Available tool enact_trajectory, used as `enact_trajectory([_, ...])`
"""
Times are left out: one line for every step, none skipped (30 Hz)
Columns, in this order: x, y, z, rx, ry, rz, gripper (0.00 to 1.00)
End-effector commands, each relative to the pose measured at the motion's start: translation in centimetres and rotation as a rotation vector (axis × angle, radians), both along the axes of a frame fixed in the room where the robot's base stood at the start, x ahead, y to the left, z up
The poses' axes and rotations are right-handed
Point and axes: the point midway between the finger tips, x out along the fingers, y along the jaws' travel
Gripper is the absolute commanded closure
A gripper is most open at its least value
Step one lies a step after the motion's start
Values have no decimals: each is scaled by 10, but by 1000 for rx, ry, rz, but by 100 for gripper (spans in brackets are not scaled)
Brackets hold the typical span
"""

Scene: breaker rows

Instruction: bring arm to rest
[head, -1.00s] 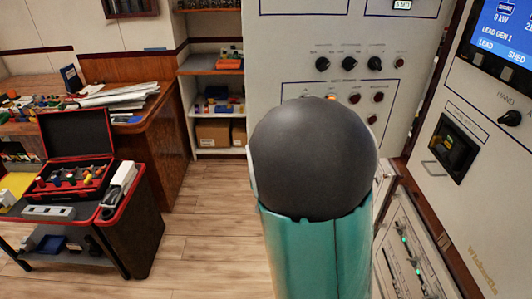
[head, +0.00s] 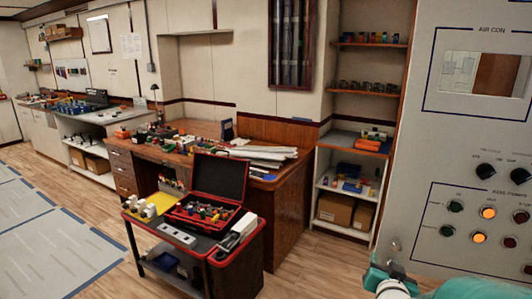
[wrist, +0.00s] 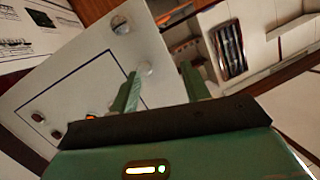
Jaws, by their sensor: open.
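My gripper (wrist: 160,88) shows in the wrist view, with its two green fingers apart and nothing between them. Beyond the fingers is a light grey control panel (wrist: 85,75), tilted in that view. In the head view, a teal part of my arm shows low at the right edge, in front of the grey panel (head: 455,225). The gripper's fingers are not in the head view. I cannot tell how far the fingers are from the panel.
A red-edged tool cart (head: 235,265) with an open case (head: 217,178) stands in front of a wooden desk (head: 290,215). Shelves (head: 345,190) stand between desk and panel. Wooden floor is clear right of the cart, and a floor mat (head: 50,240) lies at the left.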

Motion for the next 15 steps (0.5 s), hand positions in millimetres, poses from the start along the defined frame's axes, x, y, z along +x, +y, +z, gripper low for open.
enact_trajectory([-2, 11, 8, 22, 38, 27, 53])
enact_trajectory([-4, 19, 10, 33, 71, 44, 53])
enact_trajectory([-8, 28, 13, 44, 114, 68, 53])
enact_trajectory([-12, 36, 15, 53, 146, 88, 53])
enact_trajectory([-16, 43, 17, 60, 179, 107, 53])
enact_trajectory([-22, 54, 21, 65, 223, 135, 53])
enact_trajectory([-27, 61, 23, 70, 256, 155, 53])
enact_trajectory([-33, 69, 26, 72, 289, 175, 53])
enact_trajectory([-42, 78, 29, 72, 334, 203, 53])
enact_trajectory([-49, 86, 32, 71, 367, 223, 53])
enact_trajectory([-57, 92, 34, 70, 400, 243, 53])
enact_trajectory([-68, 101, 38, 64, 447, 271, 53])
enact_trajectory([-77, 108, 41, 59, 480, 291, 53])
enact_trajectory([-87, 114, 43, 53, 514, 311, 53])
enact_trajectory([-100, 122, 46, 43, 560, 336, 53])
